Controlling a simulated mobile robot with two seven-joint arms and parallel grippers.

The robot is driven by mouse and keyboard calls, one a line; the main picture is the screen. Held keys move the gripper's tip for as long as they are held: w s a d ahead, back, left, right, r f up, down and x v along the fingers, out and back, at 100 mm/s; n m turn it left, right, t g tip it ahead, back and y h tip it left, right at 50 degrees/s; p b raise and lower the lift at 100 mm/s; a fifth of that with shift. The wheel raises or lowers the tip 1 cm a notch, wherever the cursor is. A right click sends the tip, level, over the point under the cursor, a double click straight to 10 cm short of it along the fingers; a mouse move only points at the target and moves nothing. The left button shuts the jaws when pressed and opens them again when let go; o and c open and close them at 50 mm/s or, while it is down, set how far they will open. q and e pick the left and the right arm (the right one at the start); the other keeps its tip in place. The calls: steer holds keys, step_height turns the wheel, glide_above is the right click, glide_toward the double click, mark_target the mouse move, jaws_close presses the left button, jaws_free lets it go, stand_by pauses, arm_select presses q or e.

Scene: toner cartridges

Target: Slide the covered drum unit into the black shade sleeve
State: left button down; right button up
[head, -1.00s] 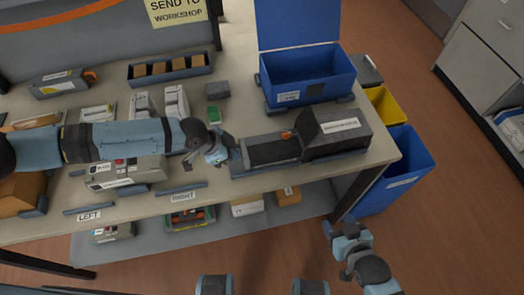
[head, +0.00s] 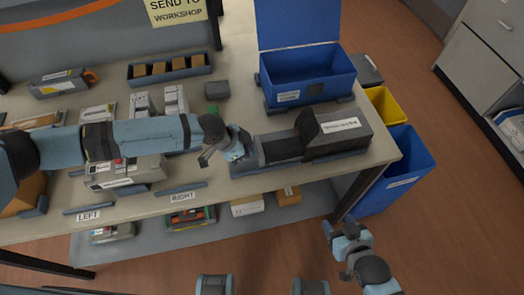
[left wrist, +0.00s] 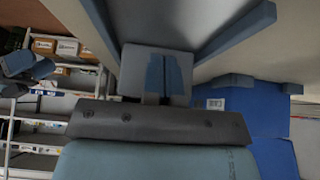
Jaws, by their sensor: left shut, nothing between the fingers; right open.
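The black shade sleeve (head: 342,136) lies at the right end of the bench, with a white label on top and its mouth to the left. A dark long body, apparently the covered drum unit (head: 282,147), lies in line with it, its right end at or inside the mouth. My left gripper (head: 241,153) is shut and empty at that body's left end; I cannot tell whether they touch. Its shut fingers (left wrist: 166,74) also show in the left wrist view. My right gripper (head: 337,230) is open and empty, off the bench's front edge.
A blue open-lidded box (head: 308,78) stands behind the sleeve. A yellow bin (head: 385,104) and a blue bin (head: 405,165) stand off the bench's right end. A grey block (head: 217,89) and a tray of brown boxes (head: 170,69) are farther back.

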mark_target(276, 143)
arm_select(q)
steer(key=shift+w+d+b, duration=0.15)
steer(key=shift+w+d, duration=0.15)
steer(key=shift+d, duration=0.75)
steer(key=shift+w+d+b, duration=0.15)
steer(key=shift+w+d, duration=0.1)
steer(key=shift+d, duration=0.75)
steer(key=shift+w+d+b, duration=0.15)
steer(key=shift+w+d, duration=0.15)
steer(key=shift+d, duration=0.75)
steer(key=shift+w+d+b, duration=0.25)
steer(key=shift+w+d, duration=0.05)
steer(key=shift+d, duration=0.65)
steer(key=shift+w+d+b, duration=0.2)
steer(key=shift+w+d, duration=0.05)
steer(key=shift+d, duration=0.65)
steer(key=shift+w+d+b, duration=0.25)
steer(key=shift+w+d, duration=0.05)
steer(key=shift+d, duration=0.65)
steer(key=shift+w+d+p, duration=0.15)
steer(key=shift+d+p, duration=0.3)
steer(key=shift+d, duration=0.15)
steer(key=shift+a, duration=0.1)
